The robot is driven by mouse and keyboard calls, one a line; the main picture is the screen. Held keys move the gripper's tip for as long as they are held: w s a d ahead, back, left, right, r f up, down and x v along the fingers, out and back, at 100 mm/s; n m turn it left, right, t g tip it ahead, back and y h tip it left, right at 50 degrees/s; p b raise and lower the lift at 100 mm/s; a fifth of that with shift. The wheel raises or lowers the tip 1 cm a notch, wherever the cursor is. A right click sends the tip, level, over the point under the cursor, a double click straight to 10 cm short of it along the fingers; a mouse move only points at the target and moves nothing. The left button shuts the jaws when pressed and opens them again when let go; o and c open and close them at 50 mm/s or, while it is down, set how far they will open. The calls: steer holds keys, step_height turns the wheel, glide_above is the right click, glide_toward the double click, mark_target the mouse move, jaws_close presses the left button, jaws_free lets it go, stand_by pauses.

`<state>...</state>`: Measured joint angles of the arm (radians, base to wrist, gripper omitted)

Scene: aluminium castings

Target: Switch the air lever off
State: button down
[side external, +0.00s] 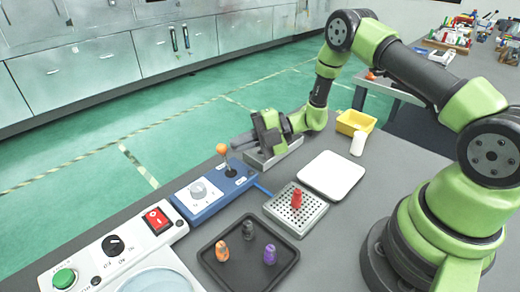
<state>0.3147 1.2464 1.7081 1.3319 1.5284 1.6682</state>
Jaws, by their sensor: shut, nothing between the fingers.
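The lever (225,163) with an orange ball on top stands on the far right part of a blue control panel (212,200). It leans a little to the left in the picture. My gripper (236,141) is at the back of the table, just right of the orange ball, with its dark fingers pointing left towards it. The fingers are shut with nothing between them. I cannot tell whether the fingertips touch the lever; a small gap seems to show. Any on or off marking by the lever is too small to read.
A grey metal block (283,152) lies beneath my gripper. A perforated plate (312,212) carries a red piece. A black tray (227,276) holds orange, dark and purple pieces. A white plate (331,175), a white cylinder (358,144) and a yellow bin (352,121) stand right. A white switch panel (130,238) is front left.

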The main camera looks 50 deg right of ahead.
steer(key=w+r+v, duration=0.1)
steer(key=r+v, duration=0.1)
steer(key=v, duration=1.1)
steer(key=shift+d+r, duration=0.2)
steer(key=shift+d, duration=0.2)
